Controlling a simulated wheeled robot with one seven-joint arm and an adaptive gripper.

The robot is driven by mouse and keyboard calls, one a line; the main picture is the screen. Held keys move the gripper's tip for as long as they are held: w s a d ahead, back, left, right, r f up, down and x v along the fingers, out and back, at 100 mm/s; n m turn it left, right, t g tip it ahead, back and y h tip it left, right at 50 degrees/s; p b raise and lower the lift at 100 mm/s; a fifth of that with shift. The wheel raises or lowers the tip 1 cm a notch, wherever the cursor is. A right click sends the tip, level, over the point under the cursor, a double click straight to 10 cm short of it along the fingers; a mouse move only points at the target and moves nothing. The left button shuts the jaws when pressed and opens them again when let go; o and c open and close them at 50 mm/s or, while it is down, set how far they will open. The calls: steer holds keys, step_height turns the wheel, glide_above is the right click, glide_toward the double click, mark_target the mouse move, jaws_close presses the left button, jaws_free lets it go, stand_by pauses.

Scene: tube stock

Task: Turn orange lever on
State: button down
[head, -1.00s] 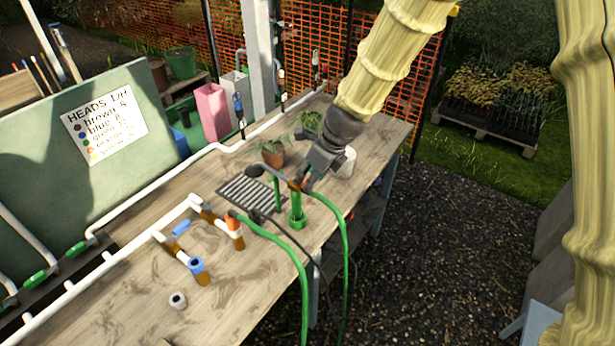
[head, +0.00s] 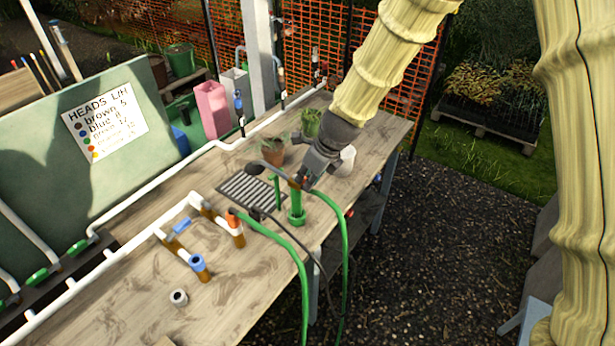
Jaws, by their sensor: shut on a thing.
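My gripper (head: 305,180) reaches down from the upper right and is shut at this orange part. The fingers and dark wrist cover part of it, so the lever's exact angle cannot be told.
A black shower-like head (head: 254,169) hangs over a metal grate (head: 246,191) left of the standpipe. A potted plant (head: 272,150) and a white container (head: 346,159) stand close to my wrist.

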steer(key=shift+w+d+n, duration=0.1)
steer(key=shift+n, duration=0.2)
steer(key=shift+w+a+n+g+h+p, duration=0.3)
steer(key=shift+w+n+g, duration=0.7)
steer(key=shift+n, duration=1.9)
steer(key=shift+w+a+n+g+h+p, duration=0.1)
steer(key=shift+w+n+g+p, duration=0.65)
steer(key=shift+n, duration=2.15)
steer(key=shift+w+a+n+g+h+p, duration=0.15)
steer(key=shift+w+n+g, duration=1.05)
steer(key=shift+n, duration=1.7)
steer(key=shift+s+g, duration=0.2)
steer(key=shift+g, duration=0.05)
steer(key=c, duration=1.4)
jaws_free()
